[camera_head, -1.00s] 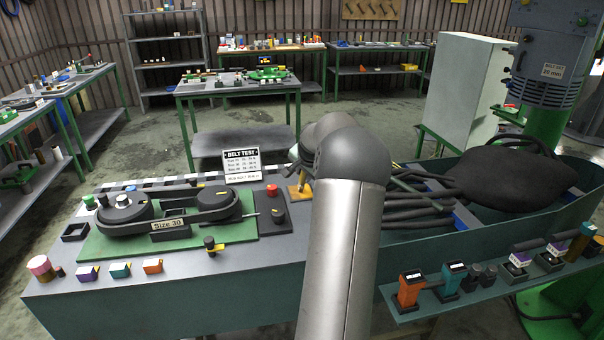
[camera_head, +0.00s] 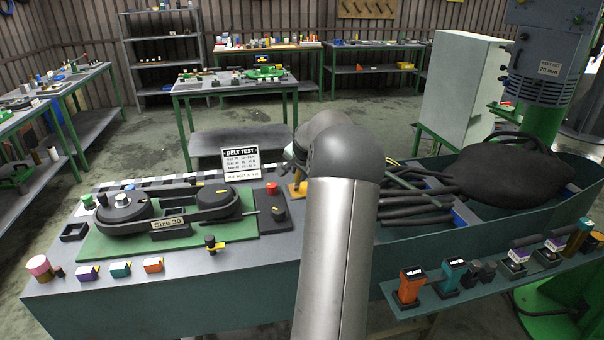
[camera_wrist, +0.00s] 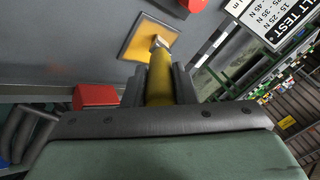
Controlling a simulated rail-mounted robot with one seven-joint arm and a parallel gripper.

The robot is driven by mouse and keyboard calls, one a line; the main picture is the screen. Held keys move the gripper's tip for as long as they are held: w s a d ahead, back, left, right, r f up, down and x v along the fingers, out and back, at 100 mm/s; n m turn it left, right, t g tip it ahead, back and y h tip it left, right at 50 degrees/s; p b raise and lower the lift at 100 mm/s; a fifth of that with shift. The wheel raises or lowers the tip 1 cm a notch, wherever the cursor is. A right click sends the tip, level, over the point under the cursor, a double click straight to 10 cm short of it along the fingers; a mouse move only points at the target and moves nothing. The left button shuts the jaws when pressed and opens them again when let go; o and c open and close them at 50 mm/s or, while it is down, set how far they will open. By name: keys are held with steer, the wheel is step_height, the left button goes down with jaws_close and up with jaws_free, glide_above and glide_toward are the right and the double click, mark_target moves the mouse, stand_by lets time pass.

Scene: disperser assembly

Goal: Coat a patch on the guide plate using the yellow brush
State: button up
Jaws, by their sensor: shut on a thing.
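My gripper (camera_wrist: 158,86) is shut on the yellow brush (camera_wrist: 159,76), whose handle sits between the two dark fingers in the wrist view. The brush's pale tip (camera_wrist: 158,42) points away from the gripper. It overlaps the near-right part of a yellow patch (camera_wrist: 141,42) on a small grey-edged square plate, likely the guide plate (camera_wrist: 122,53). I cannot tell whether the tip touches it. In the head view my arm hides the gripper, and only a small yellow-orange area (camera_head: 297,190) shows beside the arm.
A red button (camera_head: 271,188) stands close left of the arm, beside the belt rig (camera_head: 165,215). The belt test sign (camera_head: 241,162) stands behind. Dark cables and a black bag (camera_head: 505,173) lie to the right. A red block (camera_wrist: 97,95) shows left of the brush.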

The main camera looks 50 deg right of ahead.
steer(key=shift+w+d+p, duration=1.35)
steer(key=shift+w+d, duration=0.15)
steer(key=shift+w, duration=0.3)
step_height(320, 180, up, 3)
steer(key=shift+s+a+r+p, duration=0.1)
steer(key=shift+r+p, duration=0.1)
steer(key=shift+p, duration=0.4)
steer(key=shift+r+p, duration=0.45)
steer(key=shift+r, duration=0.2)
steer(key=shift+r+p, duration=0.9)
steer(key=shift+r, duration=0.75)
